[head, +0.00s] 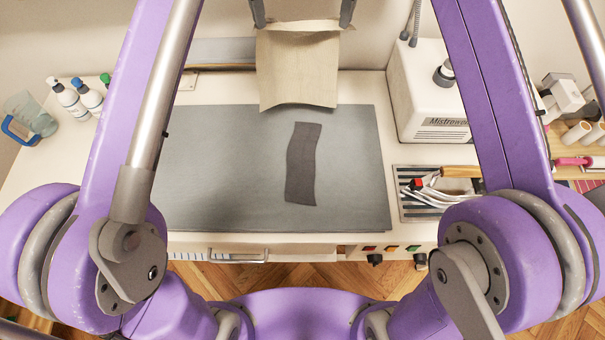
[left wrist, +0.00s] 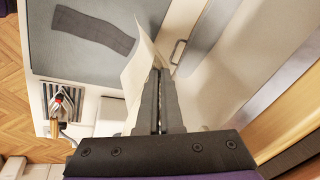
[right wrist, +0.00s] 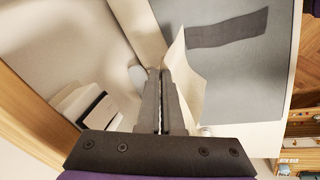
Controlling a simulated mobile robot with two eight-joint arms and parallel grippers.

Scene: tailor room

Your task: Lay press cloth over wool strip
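The dark grey wool strip (head: 303,163) lies flat and slightly wavy on the grey pressing mat (head: 215,170), right of its middle. The cream press cloth (head: 298,70) hangs upright at the mat's back edge, behind the strip and apart from it. My left gripper (head: 258,22) is shut on the cloth's upper left corner; my right gripper (head: 346,22) is shut on its upper right corner. The cloth also shows beyond the fingers in the left wrist view (left wrist: 140,65) and the right wrist view (right wrist: 190,85). The wool strip shows in both wrist views, uncovered.
A white steam unit (head: 430,95) stands at the back right. A slotted metal tray (head: 415,207) with an iron-like tool and cord lies right of the mat. Bottles (head: 68,98) and a clear jug (head: 32,115) stand at the left. The mat around the strip is clear.

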